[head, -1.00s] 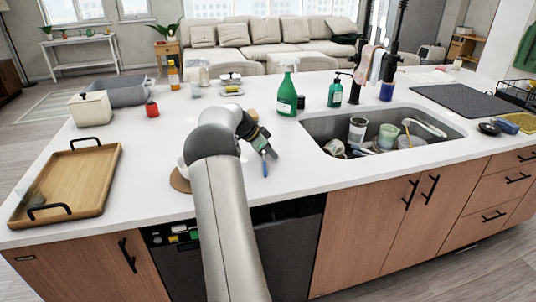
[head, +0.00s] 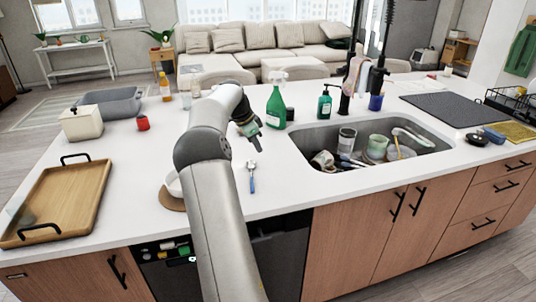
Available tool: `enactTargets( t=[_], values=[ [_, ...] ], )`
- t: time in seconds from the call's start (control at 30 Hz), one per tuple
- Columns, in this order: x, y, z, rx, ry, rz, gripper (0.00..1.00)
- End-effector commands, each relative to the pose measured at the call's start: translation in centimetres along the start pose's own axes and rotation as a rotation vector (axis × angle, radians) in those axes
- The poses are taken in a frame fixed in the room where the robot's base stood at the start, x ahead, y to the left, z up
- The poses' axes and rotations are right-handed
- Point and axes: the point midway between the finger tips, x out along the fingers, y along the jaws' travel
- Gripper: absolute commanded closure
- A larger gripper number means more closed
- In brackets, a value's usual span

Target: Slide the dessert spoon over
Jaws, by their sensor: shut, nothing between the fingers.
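The dessert spoon (head: 252,178) lies on the white countertop, left of the sink. Its blue handle points toward the front edge, and its metal bowl is at the far end. My gripper (head: 257,146) is just beyond the bowl end, shut and empty. A small gap shows between the fingertips and the spoon. My arm covers part of the counter to the left of the spoon.
The sink (head: 300,140) with several dishes is to the right. A green spray bottle (head: 276,108) stands behind the gripper. A round brown mat (head: 170,200) with a white item is partly hidden by my arm. A wooden tray (head: 60,205) lies far left.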

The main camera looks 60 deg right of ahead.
Motion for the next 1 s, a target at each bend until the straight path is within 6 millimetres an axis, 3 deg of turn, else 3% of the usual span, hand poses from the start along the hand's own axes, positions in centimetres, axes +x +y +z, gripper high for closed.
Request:
enactTargets(
  t=[0.03, 0.17, 0.63, 0.8, 1.0],
  values=[
    [-0.5, -0.2, 0.2, -0.008, -0.02, -0.007, 1.0],
    [0.7, -0.4, 0.5, -0.013, -0.037, -0.012, 1.0],
    [10.0, -0.4, 0.7, -0.012, -0.034, -0.01, 1.0],
    [8.5, -0.4, 3.3, -0.014, -0.035, -0.014, 1.0],
    [8.2, -0.4, 4.4, -0.012, -0.033, -0.014, 1.0]
  ],
)
